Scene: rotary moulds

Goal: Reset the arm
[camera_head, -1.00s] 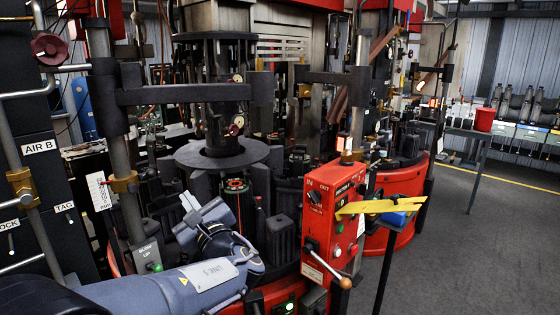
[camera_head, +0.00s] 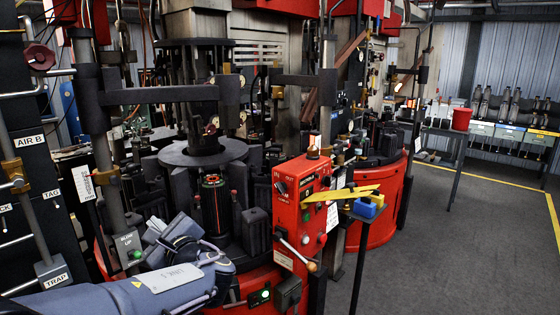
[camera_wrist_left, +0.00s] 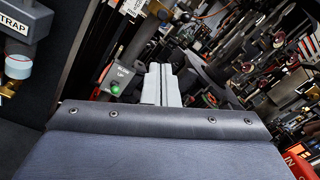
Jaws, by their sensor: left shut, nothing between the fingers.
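My left arm comes in from the lower left in the head view, in front of the red rotary mould machine. My left gripper (camera_head: 166,230) is shut and empty, with its pale fingers side by side near the machine's lower left. In the left wrist view the two fingers (camera_wrist_left: 158,84) point away from the camera, next to a grey switch box with a green button (camera_wrist_left: 116,82). Part of the gripper is hidden by my wrist in the head view. My right gripper is not in view.
A red control box (camera_head: 302,210) with a lever stands right of my arm. Beside it, a small stand carries a yellow piece and a blue block (camera_head: 368,207). A dark cabinet marked AIR B (camera_head: 28,180) is at left. The grey floor (camera_head: 450,260) at right is clear.

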